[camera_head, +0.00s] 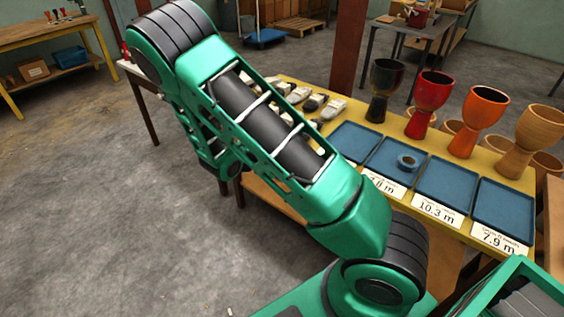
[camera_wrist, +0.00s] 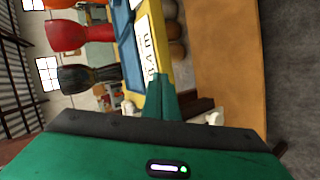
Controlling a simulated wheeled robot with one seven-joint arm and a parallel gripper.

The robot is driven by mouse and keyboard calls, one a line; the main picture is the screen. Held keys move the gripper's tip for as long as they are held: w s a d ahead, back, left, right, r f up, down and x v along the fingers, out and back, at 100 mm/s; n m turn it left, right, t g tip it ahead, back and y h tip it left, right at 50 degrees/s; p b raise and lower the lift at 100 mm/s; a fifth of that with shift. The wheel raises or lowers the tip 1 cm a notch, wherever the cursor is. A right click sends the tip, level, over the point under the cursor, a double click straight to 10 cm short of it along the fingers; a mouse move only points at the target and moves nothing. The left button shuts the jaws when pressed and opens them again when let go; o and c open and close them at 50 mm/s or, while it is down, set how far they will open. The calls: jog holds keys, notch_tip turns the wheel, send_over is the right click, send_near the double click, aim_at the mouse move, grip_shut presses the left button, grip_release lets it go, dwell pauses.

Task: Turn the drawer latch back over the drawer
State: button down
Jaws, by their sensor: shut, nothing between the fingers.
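My gripper (camera_wrist: 161,93) shows in the wrist view as a narrow green pair of fingers, closed together with no gap that I can see. Its tips are beside the yellow table edge (camera_wrist: 159,45) and a white label card (camera_wrist: 146,45). A plain orange-brown wooden panel (camera_wrist: 215,60) is just to the right of the fingers. I cannot make out the drawer latch or a drawer front in either view. In the head view my green arm covers part of the yellow table (camera_head: 452,228), and my gripper is hidden.
Several goblet drums, including a red one (camera_head: 430,100) and an orange one (camera_head: 537,138), stand along the table's back. Blue trays (camera_head: 445,188), one holding a blue ring (camera_head: 408,162), and labels line the front. Grey floor (camera_head: 100,210) is open at left.

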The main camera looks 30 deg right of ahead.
jog(key=w+a+f+n+t+h, duration=0.2)
jog(key=w+a+f+n+t, duration=0.75)
jog(key=w+a+t, duration=0.2)
jog(key=w+d, duration=0.1)
jog(key=d, duration=0.9)
jog(key=shift+w+r, duration=0.2)
jog(key=shift+w, duration=0.05)
